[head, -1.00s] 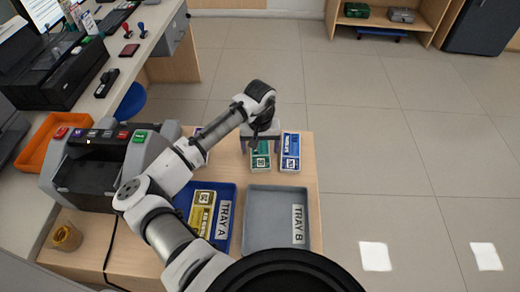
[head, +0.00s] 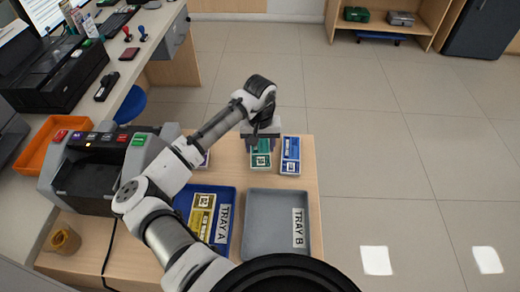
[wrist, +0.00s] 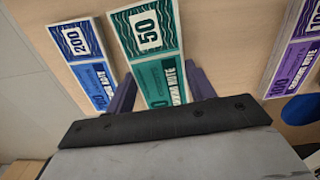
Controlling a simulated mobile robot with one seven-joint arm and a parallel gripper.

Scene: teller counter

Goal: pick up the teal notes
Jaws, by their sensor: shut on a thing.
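The teal notes (head: 261,159), a banded stack marked 50, lie at the back of the wooden table, below my gripper. In the wrist view the teal notes (wrist: 150,52) run between the two purple-grey fingers. My gripper (head: 261,147) points down over them and is shut on the stack, one finger at each long side. In the wrist view my gripper (wrist: 160,90) hides the near end of the stack. The stack looks to be at about table height; I cannot tell whether it is lifted.
Blue notes (head: 290,155) lie close to the right of the teal stack. Purple notes (wrist: 297,55) lie to the other side, mostly behind my arm. Blue tray A (head: 233,193) holds yellow notes (head: 202,214). Grey tray B (head: 270,225) is empty. A counting machine (head: 100,165) stands left.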

